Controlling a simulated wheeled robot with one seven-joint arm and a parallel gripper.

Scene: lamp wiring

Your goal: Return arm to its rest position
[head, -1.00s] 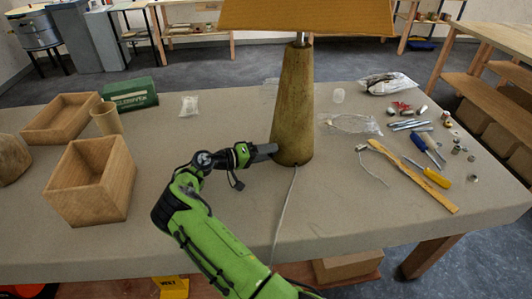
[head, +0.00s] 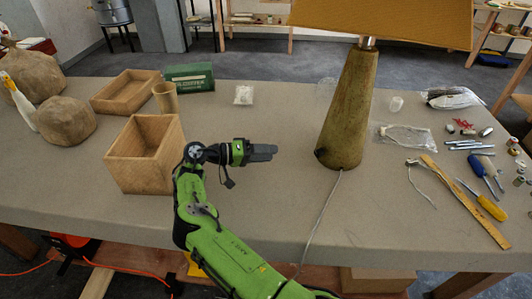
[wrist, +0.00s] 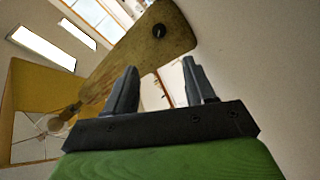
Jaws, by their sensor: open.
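My gripper (head: 262,152) is held above the table at the left of the lamp, pointing toward it, apart from the lamp base. Its two dark fingers stand apart with nothing between them in the wrist view (wrist: 161,92). The lamp stands upright on the table, with a wooden base (head: 349,115) and an orange-tan shade (head: 385,22). A pale cord (head: 320,222) runs from the lamp's foot over the table's front edge.
An open wooden box (head: 150,178) stands just left of my arm. A wooden tray (head: 125,104), a cup (head: 166,97) and a green box (head: 190,77) are behind it. Tools, including a yellow-handled screwdriver (head: 490,207), and a wooden ruler (head: 450,190) lie at the right.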

